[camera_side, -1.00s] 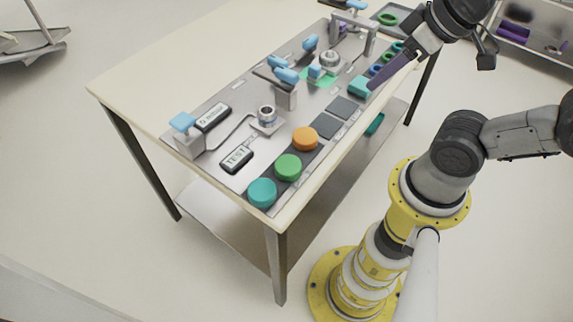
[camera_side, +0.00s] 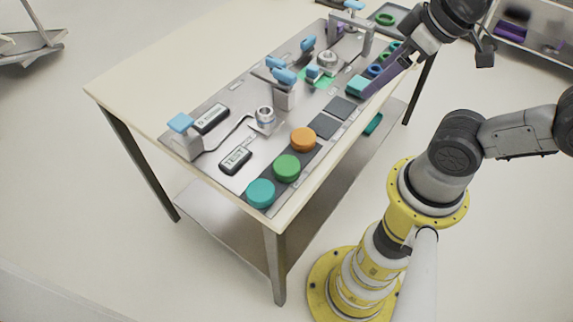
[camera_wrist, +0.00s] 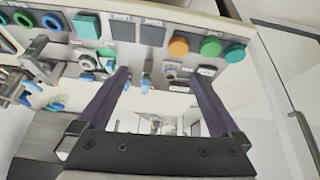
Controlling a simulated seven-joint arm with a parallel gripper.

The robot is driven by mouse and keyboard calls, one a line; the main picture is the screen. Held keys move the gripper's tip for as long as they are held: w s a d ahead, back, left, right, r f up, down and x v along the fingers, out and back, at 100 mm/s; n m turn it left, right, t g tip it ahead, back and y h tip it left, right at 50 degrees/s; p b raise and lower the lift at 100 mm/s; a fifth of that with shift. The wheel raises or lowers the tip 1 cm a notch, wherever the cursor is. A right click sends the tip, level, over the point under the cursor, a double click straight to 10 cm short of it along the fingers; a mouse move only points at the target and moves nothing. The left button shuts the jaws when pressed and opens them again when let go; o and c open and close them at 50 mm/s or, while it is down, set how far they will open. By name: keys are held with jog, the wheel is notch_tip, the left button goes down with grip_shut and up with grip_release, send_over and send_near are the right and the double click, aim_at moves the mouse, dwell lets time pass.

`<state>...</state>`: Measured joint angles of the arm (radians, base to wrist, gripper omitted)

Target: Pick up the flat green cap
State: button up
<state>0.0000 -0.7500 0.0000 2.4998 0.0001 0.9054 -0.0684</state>
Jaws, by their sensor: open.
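The flat green cap (camera_side: 286,167) is a round disc on the dark strip along the board's near edge. It sits between an orange cap (camera_side: 303,139) and a teal cap (camera_side: 261,193). In the wrist view the green cap (camera_wrist: 210,46) is at the upper right, beyond the right finger. My gripper (camera_side: 366,94) is well up the strip from it, beside the teal square block (camera_side: 357,85). In the wrist view my gripper (camera_wrist: 158,76) has its two dark fingers wide apart, with nothing held between them.
Two dark square pads (camera_side: 333,116) lie between the gripper and the orange cap. Blue-handled clamps (camera_side: 285,90) and a metal ring fitting (camera_side: 265,116) stand on the board. A grey bracket (camera_side: 350,30) rises at the far end. The table's left side (camera_side: 150,75) is clear.

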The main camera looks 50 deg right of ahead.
jog(key=n, duration=0.1)
jog(key=n+g, duration=0.6)
jog(key=n, duration=0.9)
send_over(285, 166)
jog(key=f, duration=1.2)
jog(key=shift+d+f, duration=0.2)
jog(key=shift+d, duration=0.05)
jog(key=shift+a+f, duration=0.15)
jog(key=shift+f, duration=1.35)
jog(key=shift+a+f, duration=0.1)
jog(key=shift+f, duration=1.4)
jog(key=c, duration=1.3)
jog(key=shift+r, duration=0.15)
